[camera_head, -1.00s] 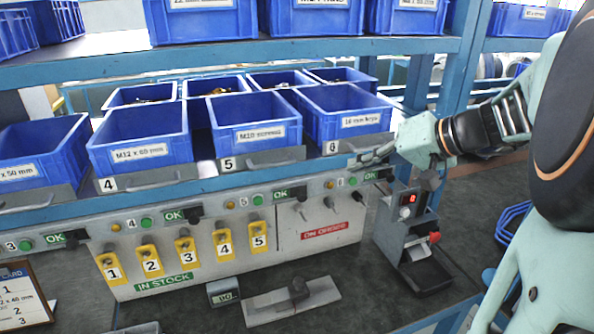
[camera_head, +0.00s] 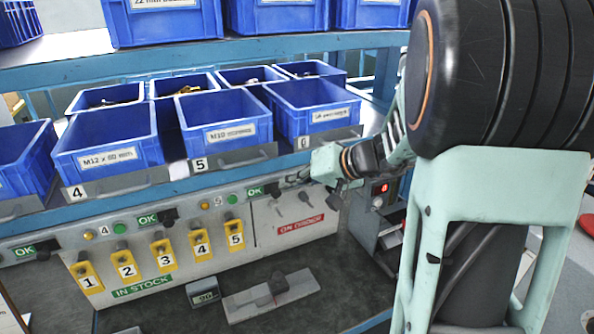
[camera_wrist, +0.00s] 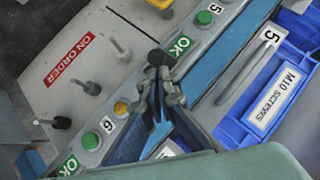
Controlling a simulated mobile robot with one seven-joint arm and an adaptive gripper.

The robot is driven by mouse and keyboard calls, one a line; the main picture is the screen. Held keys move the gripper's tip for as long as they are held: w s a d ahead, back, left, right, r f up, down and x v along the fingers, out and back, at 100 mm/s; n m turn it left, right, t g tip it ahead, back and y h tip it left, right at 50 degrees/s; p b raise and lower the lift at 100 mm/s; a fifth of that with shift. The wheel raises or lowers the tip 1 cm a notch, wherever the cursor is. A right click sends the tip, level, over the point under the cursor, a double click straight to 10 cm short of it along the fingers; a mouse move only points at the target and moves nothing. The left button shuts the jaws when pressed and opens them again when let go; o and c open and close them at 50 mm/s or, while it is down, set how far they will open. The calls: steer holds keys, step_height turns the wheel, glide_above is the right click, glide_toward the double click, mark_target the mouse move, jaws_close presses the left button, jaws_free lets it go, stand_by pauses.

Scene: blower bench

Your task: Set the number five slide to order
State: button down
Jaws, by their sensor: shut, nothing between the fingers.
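The number five slide has a black knob (camera_head: 273,188) just right of its green OK window (camera_head: 256,190), below the bin plate marked 5. In the wrist view its dark round knob (camera_wrist: 157,57) stands beside the OK window (camera_wrist: 178,47), which shows OK. My gripper (camera_head: 292,180) is shut and empty, at the panel just right of this knob. In the wrist view my gripper's fingertips (camera_wrist: 165,82) come together right beside the knob. I cannot tell whether they touch it.
The slide at bin 4 shows OK (camera_head: 148,219). Green buttons (camera_head: 120,228) and yellow lamps line the strip. Yellow numbered tags (camera_head: 163,252) hang over IN STOCK; the ON ORDER pegs (camera_wrist: 91,88) are bare. Blue bins (camera_head: 224,120) stand above. A small display (camera_head: 203,292) lies on the bench.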

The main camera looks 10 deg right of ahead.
steer(key=shift+a+f, duration=0.15)
steer(key=a+b, duration=0.1)
steer(key=a, duration=0.1)
steer(key=s+a+b, duration=0.1)
steer(key=a, duration=0.1)
steer(key=shift+a+b, duration=0.4)
stand_by(0.3)
